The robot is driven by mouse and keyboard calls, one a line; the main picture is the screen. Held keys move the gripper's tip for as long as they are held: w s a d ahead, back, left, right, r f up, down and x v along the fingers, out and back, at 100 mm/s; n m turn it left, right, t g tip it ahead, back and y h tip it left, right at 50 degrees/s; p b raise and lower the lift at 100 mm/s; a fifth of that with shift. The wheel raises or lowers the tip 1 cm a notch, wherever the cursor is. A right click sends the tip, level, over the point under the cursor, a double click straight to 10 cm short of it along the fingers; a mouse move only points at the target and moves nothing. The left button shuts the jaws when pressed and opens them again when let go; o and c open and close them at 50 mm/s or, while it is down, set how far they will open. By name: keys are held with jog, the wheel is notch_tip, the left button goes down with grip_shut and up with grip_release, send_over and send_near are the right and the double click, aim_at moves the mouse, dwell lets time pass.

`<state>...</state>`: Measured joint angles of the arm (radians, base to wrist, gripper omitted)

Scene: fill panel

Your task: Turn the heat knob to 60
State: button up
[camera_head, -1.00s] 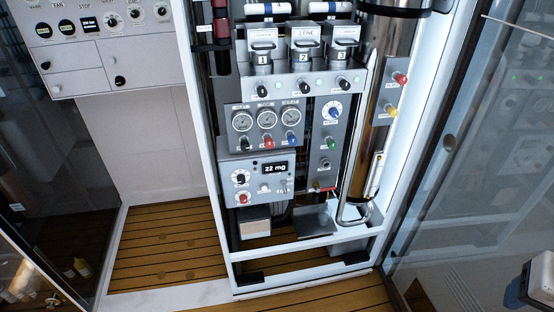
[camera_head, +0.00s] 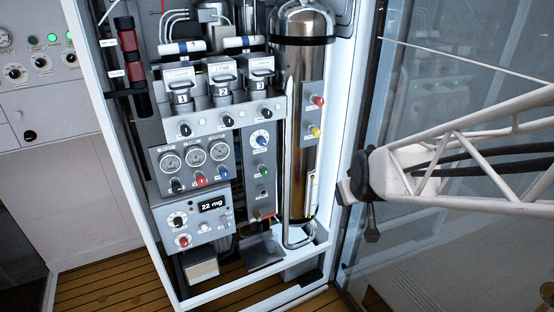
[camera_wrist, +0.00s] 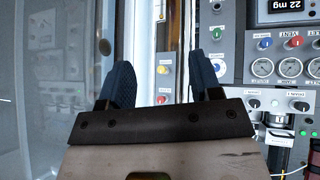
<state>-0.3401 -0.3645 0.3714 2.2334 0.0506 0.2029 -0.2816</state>
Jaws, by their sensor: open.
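The heat knob cannot be singled out, as the labels are too small to read. Candidates are a black knob on a white dial (camera_head: 178,221) on the "22 mg" control box (camera_head: 206,228), a red knob (camera_head: 184,241) below it, and a blue knob on a white dial (camera_head: 261,140) on the narrow panel to the right. My gripper (camera_head: 358,212) is at the cabinet's right edge, apart from these knobs. In the wrist view, the dark blue fingers of my gripper (camera_wrist: 163,78) are spread with nothing between them. The "22 mg" display (camera_wrist: 286,6) shows at the top right there.
A steel cylinder (camera_head: 303,170) stands right of the panels, beside a plate with red (camera_head: 318,100) and yellow (camera_head: 315,132) knobs. The white cabinet frame (camera_head: 345,120) and a glass pane (camera_head: 440,90) are near my gripper. Three gauges (camera_head: 194,155) sit above the control box.

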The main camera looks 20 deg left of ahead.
jog(key=w+a+f+n+t+y, duration=0.15)
jog(key=a+f, duration=0.25)
jog(key=a, duration=0.5)
jog(key=w+a+f+n+t+y, duration=0.1)
jog(key=w+a+f+n+y, duration=0.2)
jog(key=a, duration=0.7)
jog(key=w+a+f+n+t, duration=0.1)
jog(key=w+a+f+n, duration=0.1)
jog(key=a+f, duration=0.5)
jog(key=n+y, duration=0.6)
send_near(179, 224)
jog(key=shift+w+a+f+m+t, duration=0.15)
jog(key=shift+w+a+t, duration=0.1)
jog(key=shift+a, duration=0.25)
jog(key=shift+w+a+f+m+t, duration=0.1)
jog(key=shift+w+a+f+t, duration=0.15)
jog(key=shift+a, duration=0.25)
jog(key=shift+w, duration=0.1)
jog(key=shift+x, duration=3.85)
